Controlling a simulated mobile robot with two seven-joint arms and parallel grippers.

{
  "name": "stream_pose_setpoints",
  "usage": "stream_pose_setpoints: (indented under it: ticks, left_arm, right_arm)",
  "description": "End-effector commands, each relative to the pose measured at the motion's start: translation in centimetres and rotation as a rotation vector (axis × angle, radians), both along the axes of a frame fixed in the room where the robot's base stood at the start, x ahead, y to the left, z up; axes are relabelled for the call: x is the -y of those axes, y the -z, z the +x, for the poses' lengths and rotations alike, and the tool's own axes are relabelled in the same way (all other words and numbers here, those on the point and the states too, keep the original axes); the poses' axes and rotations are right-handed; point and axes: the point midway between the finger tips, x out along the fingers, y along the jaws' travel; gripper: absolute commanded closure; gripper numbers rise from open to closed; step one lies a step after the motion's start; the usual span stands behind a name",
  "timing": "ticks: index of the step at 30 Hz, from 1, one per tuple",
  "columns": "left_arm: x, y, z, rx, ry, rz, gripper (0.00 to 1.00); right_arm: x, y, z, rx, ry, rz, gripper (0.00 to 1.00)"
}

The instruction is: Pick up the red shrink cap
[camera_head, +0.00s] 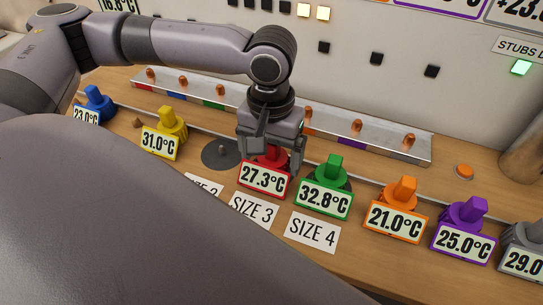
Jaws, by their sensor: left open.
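The red shrink cap (263,179) stands on the table near the middle of the camera_head view, with a display plate reading 27.3°C on its front. My left gripper (272,154) comes down over it from above, with its fingers open around the cap's upper part. The fingers and wrist hide most of the cap's top, and I cannot tell whether they touch it. My right gripper is not in view.
A green cap (325,192) stands close on the right, then orange (398,213) and purple (465,235) caps. Yellow (165,133) and blue (92,105) caps stand left. A metal rail (375,146) with copper stubs runs behind. Size cards (312,232) lie in front.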

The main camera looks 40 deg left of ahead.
Motion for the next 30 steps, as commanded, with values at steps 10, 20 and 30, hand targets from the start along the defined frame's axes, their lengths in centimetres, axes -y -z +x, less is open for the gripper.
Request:
stream_pose_setpoints:
  ticks: [10,20,30]
  left_arm:
    - [0.02,0.90,0.01,0.000,0.000,-0.001,0.14]
    - [0.01,0.93,-0.01,-0.001,0.000,0.000,0.73]
    - [0.01,0.48,0.00,-0.001,0.000,0.000,0.78]
  right_arm:
    - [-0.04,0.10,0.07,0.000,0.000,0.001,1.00]
    - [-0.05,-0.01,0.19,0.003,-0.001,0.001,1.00]
    - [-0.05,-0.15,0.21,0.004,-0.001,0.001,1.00]
